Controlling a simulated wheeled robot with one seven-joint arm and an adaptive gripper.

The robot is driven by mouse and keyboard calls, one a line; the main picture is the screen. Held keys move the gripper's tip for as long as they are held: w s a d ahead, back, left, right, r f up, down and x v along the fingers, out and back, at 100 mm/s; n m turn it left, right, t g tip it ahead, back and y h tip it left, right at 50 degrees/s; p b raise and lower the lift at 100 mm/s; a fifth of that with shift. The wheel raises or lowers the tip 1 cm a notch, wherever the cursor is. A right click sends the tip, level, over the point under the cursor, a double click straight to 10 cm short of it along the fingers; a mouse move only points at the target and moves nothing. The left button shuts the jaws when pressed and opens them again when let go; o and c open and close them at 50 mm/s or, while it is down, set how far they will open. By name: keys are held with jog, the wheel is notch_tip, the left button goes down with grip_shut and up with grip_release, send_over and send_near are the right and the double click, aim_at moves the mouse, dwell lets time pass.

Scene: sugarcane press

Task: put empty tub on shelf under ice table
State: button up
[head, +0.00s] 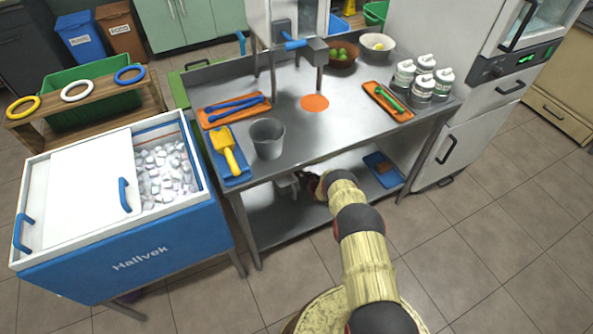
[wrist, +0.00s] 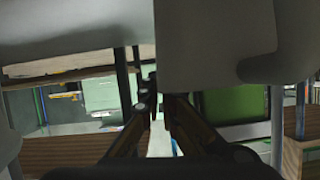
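A grey, empty-looking tub (head: 267,138) stands upright on the left front of the steel table (head: 335,132). The blue and white ice table (head: 120,225), its lid partly open over ice, stands to the left; any shelf under it is hidden. My gripper (head: 305,184) is low at the steel table's front edge, over its lower shelf (head: 275,222), apart from the tub. A small pale shape shows beside it, too unclear to name. In the wrist view my gripper's fingers (wrist: 160,95) run close together, and pale grey surfaces fill the top; I cannot tell whether they hold anything.
A blue tray with a yellow scoop (head: 226,147) lies left of the tub, and an orange tray with blue tongs (head: 234,107) behind it. A blue tray (head: 383,168) lies on the lower shelf's right. A white cabinet (head: 468,140) stands right. Tiled floor is clear at front right.

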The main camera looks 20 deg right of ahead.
jog(key=o, duration=0.5)
jog(key=p+v, duration=0.5)
jog(key=v, duration=0.7)
jog(key=shift+r, duration=0.1)
jog(key=shift+s, duration=0.15)
